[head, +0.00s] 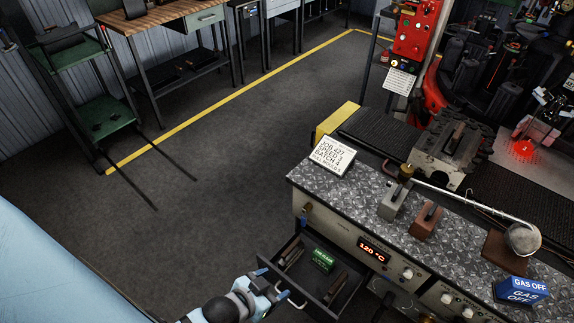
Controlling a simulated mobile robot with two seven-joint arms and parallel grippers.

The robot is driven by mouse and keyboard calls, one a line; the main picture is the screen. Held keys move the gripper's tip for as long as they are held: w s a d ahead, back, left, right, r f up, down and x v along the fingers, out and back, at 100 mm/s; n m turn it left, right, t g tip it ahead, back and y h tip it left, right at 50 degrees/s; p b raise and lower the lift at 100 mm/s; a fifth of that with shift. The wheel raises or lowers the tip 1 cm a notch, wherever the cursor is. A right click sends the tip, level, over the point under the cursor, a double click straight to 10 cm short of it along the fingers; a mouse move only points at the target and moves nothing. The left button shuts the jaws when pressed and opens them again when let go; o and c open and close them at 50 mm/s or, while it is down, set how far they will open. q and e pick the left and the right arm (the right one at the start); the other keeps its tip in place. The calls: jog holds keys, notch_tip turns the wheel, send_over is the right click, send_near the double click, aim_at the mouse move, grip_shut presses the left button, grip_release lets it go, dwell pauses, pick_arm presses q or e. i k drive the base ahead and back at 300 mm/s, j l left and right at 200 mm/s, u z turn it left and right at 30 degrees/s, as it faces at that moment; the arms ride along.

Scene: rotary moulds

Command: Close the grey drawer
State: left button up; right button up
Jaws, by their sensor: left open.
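The grey drawer (318,293) is pulled out of the front of the metal-topped cabinet (345,236). Its inside shows, holding a small green box (323,260) and several dark bar-like pieces (292,254). A pale curved handle (293,300) shows at the drawer's near front edge. My right gripper is not in view.
On the cabinet top stand a job sign (333,156), a grey block (392,203), a brown block (426,221), a ladle (521,238) and a blue GAS OFF sign (521,290). Dark floor (205,190) left of the drawer is free. A green cart (102,112) stands farther back.

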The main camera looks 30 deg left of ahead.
aim_at(307, 285)
jog(key=k+u, duration=0.5)
jog(key=u, duration=0.2)
jog(key=z, duration=0.35)
jog(key=i+l, duration=0.05)
jog(key=i, duration=0.05)
